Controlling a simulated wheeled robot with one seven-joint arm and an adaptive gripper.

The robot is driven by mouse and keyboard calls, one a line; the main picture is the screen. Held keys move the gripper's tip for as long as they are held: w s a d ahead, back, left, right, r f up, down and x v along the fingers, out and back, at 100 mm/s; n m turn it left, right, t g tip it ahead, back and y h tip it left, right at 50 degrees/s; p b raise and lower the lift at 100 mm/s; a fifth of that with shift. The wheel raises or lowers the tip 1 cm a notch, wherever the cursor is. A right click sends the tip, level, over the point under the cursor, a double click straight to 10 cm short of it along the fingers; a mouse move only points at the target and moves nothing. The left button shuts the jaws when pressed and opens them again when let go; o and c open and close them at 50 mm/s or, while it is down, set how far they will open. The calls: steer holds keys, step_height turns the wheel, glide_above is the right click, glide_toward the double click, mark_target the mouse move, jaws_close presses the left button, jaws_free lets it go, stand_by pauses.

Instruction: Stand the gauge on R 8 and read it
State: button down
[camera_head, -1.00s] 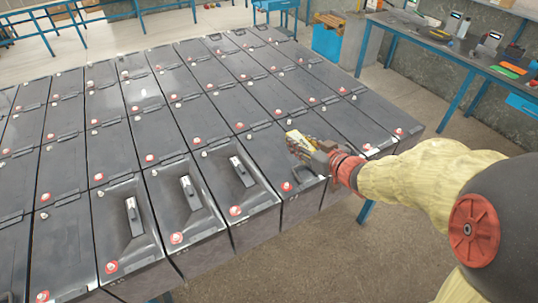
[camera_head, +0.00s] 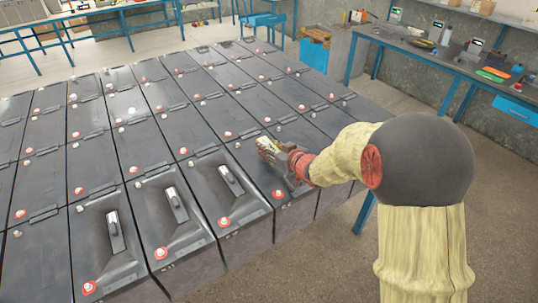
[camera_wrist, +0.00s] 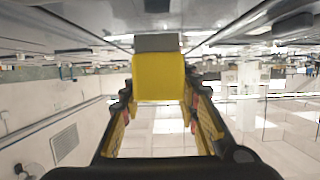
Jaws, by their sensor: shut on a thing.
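My gripper (camera_head: 272,152) is shut on the gauge (camera_wrist: 158,77), a yellow block with a grey end, seen between the fingers in the wrist view. In the head view the gauge (camera_head: 265,144) is small and partly covered by the fingers. It is over the front part of the battery rows, right of the three front batteries with sunken tops. I cannot tell whether it touches a battery top. The number labels on the battery fronts are too small to read surely, so I cannot tell which is R 8. No reading on the gauge is legible.
Dark batteries (camera_head: 150,135) with red and white terminals stand in close rows. A blue-framed workbench (camera_head: 420,52) with tools is at the right. Bare floor (camera_head: 310,265) lies at the front right.

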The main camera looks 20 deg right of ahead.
steer(key=shift+f, duration=1.25)
steer(key=shift+f+b, duration=0.15)
steer(key=shift+b, duration=0.2)
steer(key=c, duration=1.3)
jaws_free()
steer(key=shift+s, duration=0.1)
steer(key=shift+c, duration=0.2)
